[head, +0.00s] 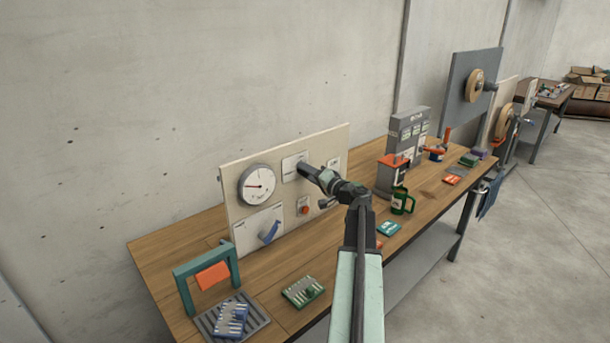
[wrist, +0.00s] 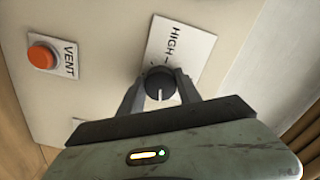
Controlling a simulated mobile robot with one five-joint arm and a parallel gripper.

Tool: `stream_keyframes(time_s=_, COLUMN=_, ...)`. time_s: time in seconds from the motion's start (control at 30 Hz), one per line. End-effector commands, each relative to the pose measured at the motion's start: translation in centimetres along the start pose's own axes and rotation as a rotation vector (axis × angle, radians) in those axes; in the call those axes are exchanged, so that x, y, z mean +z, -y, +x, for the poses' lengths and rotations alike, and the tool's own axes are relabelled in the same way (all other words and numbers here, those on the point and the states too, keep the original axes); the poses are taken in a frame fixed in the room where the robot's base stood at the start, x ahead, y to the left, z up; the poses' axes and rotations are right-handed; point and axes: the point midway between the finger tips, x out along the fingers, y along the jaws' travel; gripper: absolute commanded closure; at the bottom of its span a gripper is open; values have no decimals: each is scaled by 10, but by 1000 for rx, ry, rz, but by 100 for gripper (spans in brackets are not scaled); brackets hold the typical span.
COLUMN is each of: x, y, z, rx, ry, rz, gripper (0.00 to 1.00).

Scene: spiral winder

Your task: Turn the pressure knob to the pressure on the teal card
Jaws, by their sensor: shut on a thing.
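A round black knob (wrist: 158,82) with a white pointer line sits on a white plate (wrist: 180,50) marked HIGH, in the wrist view. My gripper (wrist: 160,92) has one finger on each side of the knob and is shut on it. In the head view my gripper (head: 304,170) reaches the upper middle of the cream panel (head: 290,150) and hides the knob. A white dial gauge (head: 257,184) is at the panel's left, its needle too small to read. A teal card (head: 389,228) lies on the bench; its writing is not legible.
An orange VENT button (wrist: 42,56) is beside the knob's plate. A blue lever (head: 268,231) is below the gauge. A green mug (head: 402,200) and grey machine (head: 408,130) stand to the right on the wooden bench (head: 185,235). A teal frame (head: 205,265) stands front left.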

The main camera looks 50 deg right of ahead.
Motion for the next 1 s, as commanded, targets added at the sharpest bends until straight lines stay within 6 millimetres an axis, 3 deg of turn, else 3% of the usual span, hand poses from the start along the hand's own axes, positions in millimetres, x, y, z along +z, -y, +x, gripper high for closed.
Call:
stream_keyframes(time_s=0.6, x=-5, y=0, z=0, rx=-3, ry=-13, rz=471, gripper=100)
stream_keyframes(time_s=1.0, x=-6, y=0, z=-1, rx=-4, ry=-15, rz=612, gripper=100)
